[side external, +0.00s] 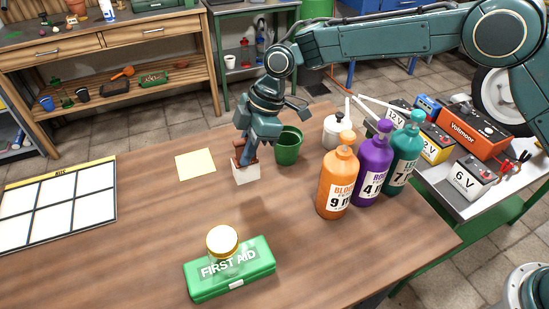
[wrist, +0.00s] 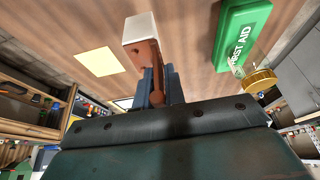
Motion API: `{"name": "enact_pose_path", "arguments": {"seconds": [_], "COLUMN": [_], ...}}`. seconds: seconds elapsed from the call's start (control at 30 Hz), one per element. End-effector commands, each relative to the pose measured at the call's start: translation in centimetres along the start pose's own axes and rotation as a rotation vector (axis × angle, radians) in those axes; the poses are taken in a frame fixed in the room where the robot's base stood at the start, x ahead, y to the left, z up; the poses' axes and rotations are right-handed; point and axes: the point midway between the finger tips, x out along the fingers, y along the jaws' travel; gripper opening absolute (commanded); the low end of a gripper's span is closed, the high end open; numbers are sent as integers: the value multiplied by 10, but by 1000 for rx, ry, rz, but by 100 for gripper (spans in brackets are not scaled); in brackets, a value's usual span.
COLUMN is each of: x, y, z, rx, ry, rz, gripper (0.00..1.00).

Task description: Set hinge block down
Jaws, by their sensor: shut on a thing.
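The hinge block (side external: 246,174) has a white block end and a reddish-brown part. My gripper (side external: 243,150) points down over the wooden table and is shut on the brown part, with the white end lowest. In the wrist view the hinge block (wrist: 143,42) sticks out beyond the blue fingers of my gripper (wrist: 158,88). I cannot tell whether its white end touches the table. The fingers hide part of the brown piece.
A pale yellow square (side external: 195,164) lies to the left. A green cup (side external: 288,146) stands close on the right, with a white pot (side external: 338,132) and an orange bottle (side external: 338,184) beyond. A green first aid box (side external: 230,270) with a gold-lidded jar is in front. A gridded board (side external: 60,205) lies far left.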

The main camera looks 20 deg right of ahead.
Motion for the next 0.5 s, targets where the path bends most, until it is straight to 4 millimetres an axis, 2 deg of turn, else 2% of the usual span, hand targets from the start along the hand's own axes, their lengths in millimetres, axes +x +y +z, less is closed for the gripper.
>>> {"name": "enact_pose_path", "arguments": {"seconds": [0.2, 0.5], "x": [21, 26], "y": [0, 0], "z": [8, 10], "rx": [-1, -2], "ry": [0, 1], "rz": [0, 0], "gripper": [0, 0]}}
